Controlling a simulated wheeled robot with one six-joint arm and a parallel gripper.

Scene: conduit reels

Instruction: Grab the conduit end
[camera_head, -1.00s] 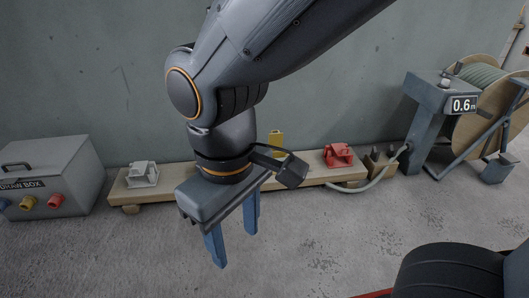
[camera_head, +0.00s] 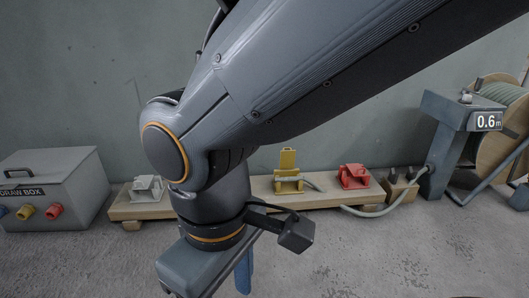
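The grey conduit (camera_head: 372,211) runs from the reel stand through a wooden block, loops in front of the low board, and reaches the base of the yellow clamp (camera_head: 288,172). Its end seems to lie at that clamp, but I cannot make out the tip. My gripper (camera_head: 226,290) is low in the picture, left of the yellow clamp and in front of the board. One blue finger shows at the far right end of its body, set wide as when open. The other finger is out of view. Nothing shows held.
The wooden board (camera_head: 330,196) also bears a white clamp (camera_head: 147,188) and a red clamp (camera_head: 353,176). The wooden block (camera_head: 399,187) has dark posts. A draw box (camera_head: 55,185) stands left. The reel (camera_head: 500,135) and its stand (camera_head: 445,125), reading 0.6 m, are right.

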